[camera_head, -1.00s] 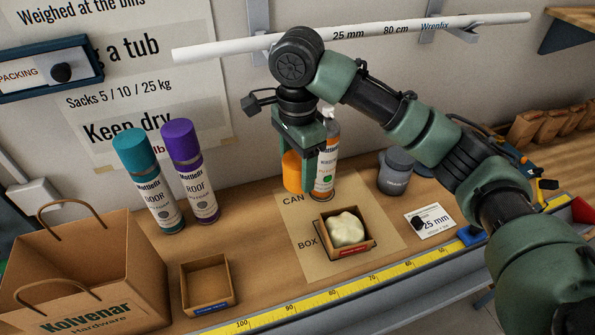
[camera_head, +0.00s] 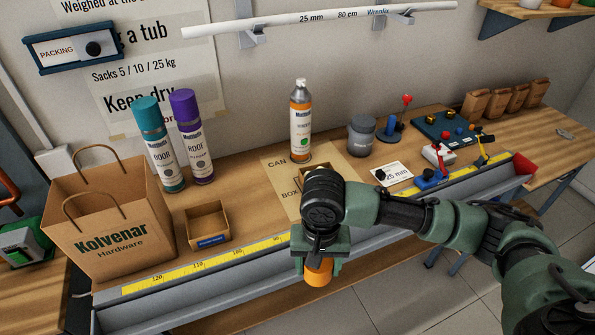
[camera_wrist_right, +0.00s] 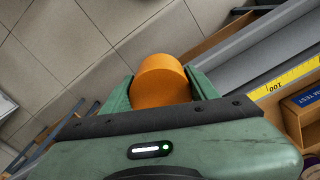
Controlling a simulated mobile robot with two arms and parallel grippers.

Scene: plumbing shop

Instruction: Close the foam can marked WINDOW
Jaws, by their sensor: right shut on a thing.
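The orange foam can (camera_head: 300,140) stands upright on the CAN part of the mat (camera_head: 336,163). Its cap is off and its top shows bare; its small label lettering is hard to read. My right gripper (camera_head: 319,264) is shut on an orange cap (camera_head: 318,274), held out past the bench's front edge, nearer than the can and apart from it. The right wrist view shows the cap (camera_wrist_right: 162,80) between the two fingers, with floor tiles beyond. My left gripper is not in view.
Teal DOOR (camera_head: 163,155) and purple ROOF (camera_head: 193,145) cans stand capped at left, near a paper bag (camera_head: 110,225) and an open box (camera_head: 209,224). A grey tub (camera_head: 361,135) stands right of the can. My right arm partly hides the box on the mat.

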